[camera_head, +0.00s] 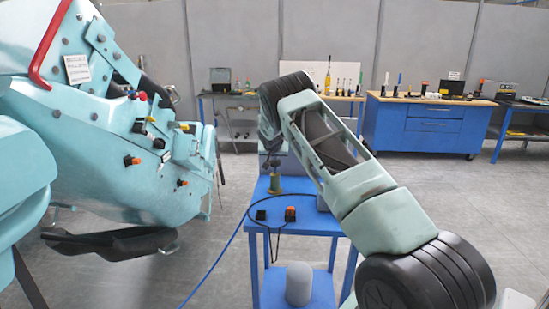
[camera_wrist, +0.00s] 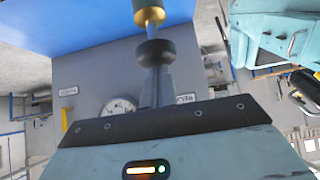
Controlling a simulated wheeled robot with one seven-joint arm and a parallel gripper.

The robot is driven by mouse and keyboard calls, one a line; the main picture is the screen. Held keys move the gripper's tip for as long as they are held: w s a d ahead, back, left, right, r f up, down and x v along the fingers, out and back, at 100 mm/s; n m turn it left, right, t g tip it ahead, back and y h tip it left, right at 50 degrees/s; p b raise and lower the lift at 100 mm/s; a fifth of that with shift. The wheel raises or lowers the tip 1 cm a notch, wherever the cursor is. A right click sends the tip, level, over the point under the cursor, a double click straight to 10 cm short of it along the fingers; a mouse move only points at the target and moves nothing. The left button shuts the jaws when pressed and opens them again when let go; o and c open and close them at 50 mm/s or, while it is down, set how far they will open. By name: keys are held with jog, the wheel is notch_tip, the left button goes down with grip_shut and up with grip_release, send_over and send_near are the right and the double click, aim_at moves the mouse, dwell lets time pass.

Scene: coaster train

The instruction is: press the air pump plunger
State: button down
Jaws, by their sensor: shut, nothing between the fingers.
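The air pump plunger is a brass-coloured upright (camera_wrist: 148,14) with a dark round knob (camera_wrist: 155,52), seen upside down in the wrist view. In the head view the pump (camera_head: 274,184) stands on the blue table (camera_head: 315,222). My gripper (camera_wrist: 156,72) is shut and empty, its grey fingers pointing at the knob and lined up with it. The fingertips are at or very close to the knob; I cannot tell whether they touch. In the head view my gripper (camera_head: 271,148) hangs above the pump, mostly dark and small.
A grey box with a round gauge (camera_wrist: 118,107) stands beside the pump. A black block (camera_head: 261,215) and an orange-topped block (camera_head: 291,214) lie on the table near a cable loop. The large teal coaster train (camera_head: 150,150) fills the left. Blue workbenches (camera_head: 420,125) stand behind.

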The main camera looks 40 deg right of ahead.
aim_at(275, 163)
jog(key=shift+s+f+b, duration=0.1)
jog(key=shift+f+b, duration=1.05)
jog(key=shift+f, duration=0.65)
notch_tip(275, 163, up, 5)
jog(key=shift+a+r+p, duration=0.1)
jog(key=shift+a+p, duration=0.05)
jog(key=shift+p, duration=0.55)
jog(key=b+v, duration=0.3)
jog(key=v, duration=0.6)
jog(key=shift+r+b, duration=0.2)
jog(key=shift+b, duration=0.1)
jog(key=shift+a, duration=0.1)
